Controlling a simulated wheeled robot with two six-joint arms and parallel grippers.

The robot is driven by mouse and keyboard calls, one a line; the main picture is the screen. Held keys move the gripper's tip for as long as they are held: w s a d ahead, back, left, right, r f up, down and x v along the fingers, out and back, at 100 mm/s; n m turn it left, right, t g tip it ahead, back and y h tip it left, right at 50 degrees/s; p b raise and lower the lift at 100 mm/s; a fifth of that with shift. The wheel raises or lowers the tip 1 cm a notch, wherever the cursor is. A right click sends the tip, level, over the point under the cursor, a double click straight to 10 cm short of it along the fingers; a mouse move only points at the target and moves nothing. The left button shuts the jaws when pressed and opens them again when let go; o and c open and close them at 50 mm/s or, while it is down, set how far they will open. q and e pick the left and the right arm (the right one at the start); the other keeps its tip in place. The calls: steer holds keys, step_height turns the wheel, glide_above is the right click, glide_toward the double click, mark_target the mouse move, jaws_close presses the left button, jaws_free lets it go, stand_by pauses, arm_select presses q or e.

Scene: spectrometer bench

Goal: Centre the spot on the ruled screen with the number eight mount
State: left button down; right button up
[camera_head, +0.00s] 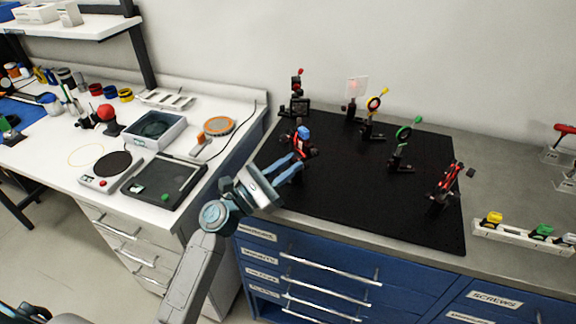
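The screen (356,87) is a small pale translucent plate standing at the back of the black board, with a reddish spot on it; its rulings are too small to make out. Several mounts stand on the board: one with a blue knob (304,132), a red and black one (297,84), a yellow-ringed one (374,104), a green-ringed one (404,131) and a red one (446,182). No number eight is readable. My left gripper (297,161) has its two bluish fingers apart, tips close beside the blue-knobbed mount; contact cannot be told. My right gripper is not in view.
The black board (345,205) lies on a grey bench above blue drawers. A white rail (520,238) with coloured pieces lies at the right. A white table with a tray (155,131), a scale (108,170) and other items is at the left. The board's front is mostly clear.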

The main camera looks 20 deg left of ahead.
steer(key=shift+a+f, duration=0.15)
arm_select(q)
steer(key=shift+f+m+g+h+b, duration=0.2)
steer(key=shift+m+g+h+b, duration=0.15)
steer(key=shift+m+b, duration=0.5)
steer(key=m+g+b, duration=0.1)
steer(key=m+b, duration=0.1)
steer(key=m, duration=0.1)
steer(key=shift+w+a+h, duration=0.1)
steer(key=shift+h, duration=0.25)
steer(key=m+g+b, duration=0.1)
steer(key=m+b, duration=0.1)
steer(key=shift+m+g+h, duration=0.35)
steer(key=shift+h, duration=0.05)
steer(key=m+g+b, duration=0.1)
steer(key=m, duration=0.1)
steer(key=m+b, duration=0.1)
steer(key=m, duration=0.1)
steer(key=shift+r+g, duration=0.2)
steer(key=shift+g, duration=0.2)
steer(key=shift+m+g, duration=0.3)
steer(key=shift+m, duration=0.3)
steer(key=shift+r+m+g+b, duration=0.15)
steer(key=shift+m+g+b, duration=0.4)
steer(key=shift+m, duration=0.85)
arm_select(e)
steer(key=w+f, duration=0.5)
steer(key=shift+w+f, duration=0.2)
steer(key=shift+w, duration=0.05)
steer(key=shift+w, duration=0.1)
